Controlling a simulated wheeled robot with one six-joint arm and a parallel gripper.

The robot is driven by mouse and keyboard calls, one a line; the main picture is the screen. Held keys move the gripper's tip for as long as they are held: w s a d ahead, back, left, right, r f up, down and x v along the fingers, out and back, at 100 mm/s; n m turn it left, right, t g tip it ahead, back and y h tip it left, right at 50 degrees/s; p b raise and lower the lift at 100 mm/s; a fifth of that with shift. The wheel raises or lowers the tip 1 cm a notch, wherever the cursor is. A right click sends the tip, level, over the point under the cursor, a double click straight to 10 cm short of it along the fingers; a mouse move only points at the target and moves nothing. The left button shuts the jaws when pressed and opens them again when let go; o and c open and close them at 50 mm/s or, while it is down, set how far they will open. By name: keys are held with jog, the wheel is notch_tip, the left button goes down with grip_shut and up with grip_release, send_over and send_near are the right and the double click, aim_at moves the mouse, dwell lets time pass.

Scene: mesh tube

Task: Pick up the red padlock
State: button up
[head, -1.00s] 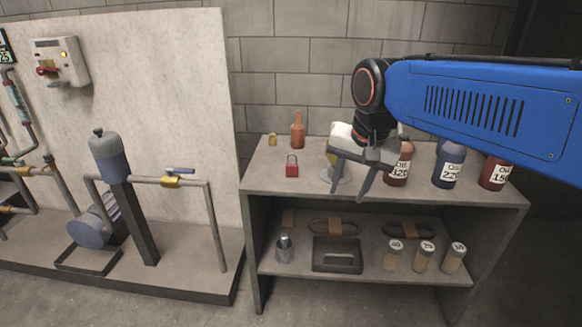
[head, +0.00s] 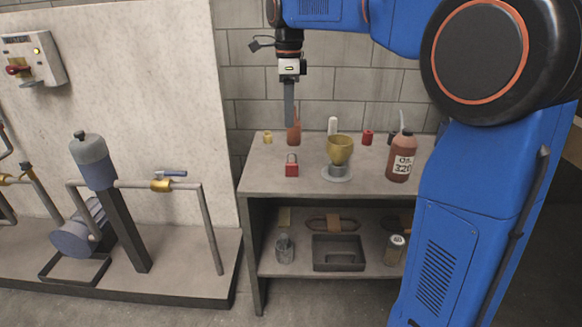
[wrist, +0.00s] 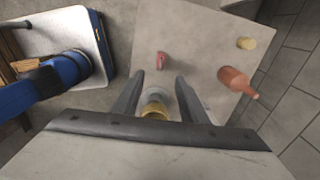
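The red padlock (head: 292,168) stands upright on the bench top, near its left front, with its shackle up. In the wrist view the padlock (wrist: 161,60) lies beyond my fingertips, a little left of the middle between them. My gripper (head: 289,117) points down above the bench, behind and above the padlock in the head view, and hides part of the brown bottle. In the wrist view my gripper (wrist: 158,82) has its two fingers wide apart with nothing held between them.
A brown bottle (wrist: 236,82) and a small yellow item (wrist: 245,43) stand near the padlock. A brass cup on a grey base (head: 340,152) is to its right, with an oil bottle (head: 401,158) beyond. The grey bench top (head: 262,182) is clear around the padlock.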

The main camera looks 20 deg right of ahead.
send_near(292, 163)
jog(key=f, duration=0.5)
jog(key=shift+w+a+f, duration=0.2)
jog(key=shift+a, duration=0.2)
jog(key=f, duration=0.2)
jog(key=d+f, duration=0.1)
jog(key=f, duration=0.1)
jog(key=shift+f, duration=0.75)
grip_shut()
